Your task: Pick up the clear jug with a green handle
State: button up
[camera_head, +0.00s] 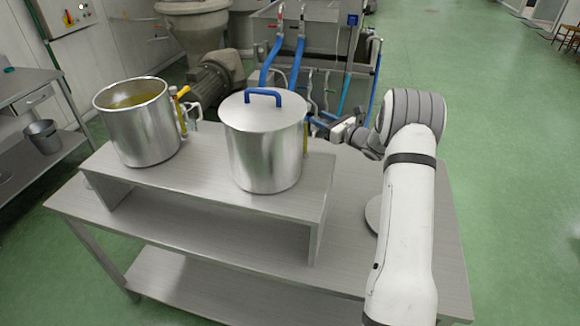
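I see no clear jug with a green handle in this view; the pots and my arm hide parts of the table. My gripper (336,129) is at the far side of the steel table, just right of the lidded pot. It points left, partly against blue hoses. Its fingers are too small and cluttered to tell whether they are open or shut, or whether they hold anything.
A steel table (349,273) carries a raised shelf (214,197) with an open pot of yellowish liquid (143,134) and a blue-handled lidded pot (264,150). A grey round thing (372,214) is partly behind my arm.

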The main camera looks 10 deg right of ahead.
notch_tip(320, 180, down, 19)
jog(key=b, duration=1.8)
jog(key=shift+w+f, duration=0.1)
jog(key=shift+w, duration=0.05)
jog(key=p+x, duration=0.1)
jog(key=x, duration=0.6)
jog(key=shift+w+a+p, duration=0.25)
jog(key=shift+w+p, duration=0.05)
grip_shut()
jog(key=shift+r, duration=0.2)
